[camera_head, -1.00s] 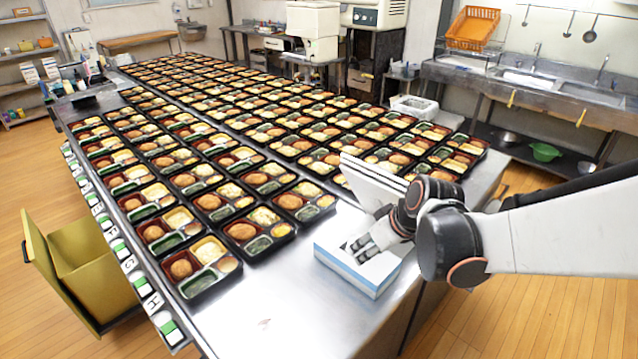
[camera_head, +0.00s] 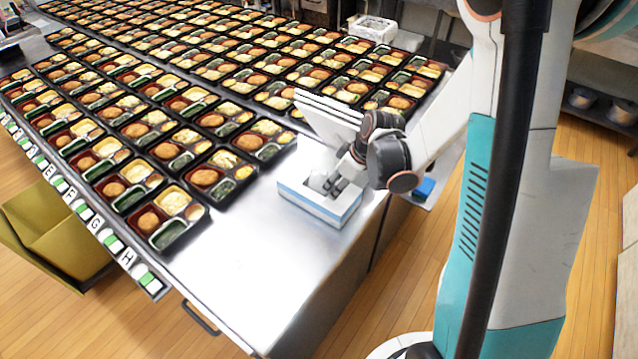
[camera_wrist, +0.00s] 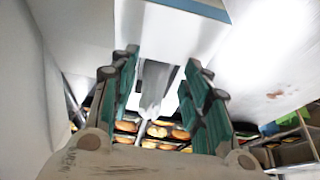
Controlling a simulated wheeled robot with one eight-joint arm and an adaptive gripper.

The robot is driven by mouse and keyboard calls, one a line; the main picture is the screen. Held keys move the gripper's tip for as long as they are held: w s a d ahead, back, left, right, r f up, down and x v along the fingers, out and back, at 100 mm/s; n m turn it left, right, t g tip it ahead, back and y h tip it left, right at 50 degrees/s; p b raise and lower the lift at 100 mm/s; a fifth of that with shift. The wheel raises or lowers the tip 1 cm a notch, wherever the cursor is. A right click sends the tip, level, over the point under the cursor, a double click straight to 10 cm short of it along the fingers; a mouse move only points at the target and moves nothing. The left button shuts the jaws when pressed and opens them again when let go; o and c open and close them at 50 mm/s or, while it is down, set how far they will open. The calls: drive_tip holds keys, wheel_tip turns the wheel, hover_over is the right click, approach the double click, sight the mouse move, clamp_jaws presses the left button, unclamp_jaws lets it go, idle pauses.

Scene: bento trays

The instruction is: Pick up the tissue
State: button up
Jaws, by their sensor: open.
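The tissue box (camera_head: 318,208), white with blue sides, sits near the table's front right corner. In the wrist view, a white tissue (camera_wrist: 153,88) hangs into the gap between the two teal-padded fingers of my gripper (camera_wrist: 160,72). I cannot tell whether either finger touches it. The box's pale face with a blue edge (camera_wrist: 205,8) shows at the top of that view.
White flat panels (camera_head: 325,117) stand right behind the box, close to my wrist. Rows of filled bento trays (camera_head: 222,192) cover the metal table to the left and back. Bare table (camera_head: 235,270) lies in front and left of the box. A yellow bin (camera_head: 55,235) stands at lower left.

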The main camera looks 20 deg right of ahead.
sight(320, 172)
drive_tip(key=shift+w+a, duration=0.65)
drive_tip(key=shift+w, duration=0.25)
drive_tip(key=w+a, duration=0.2)
drive_tip(key=w, duration=0.1)
drive_tip(key=shift+a+b, duration=0.2)
drive_tip(key=shift+b, duration=0.1)
drive_tip(key=shift+w+f, duration=0.2)
drive_tip(key=shift+f, duration=0.4)
drive_tip(key=shift+r, duration=0.1)
drive_tip(key=shift+c, duration=0.3)
drive_tip(key=c, duration=0.7)
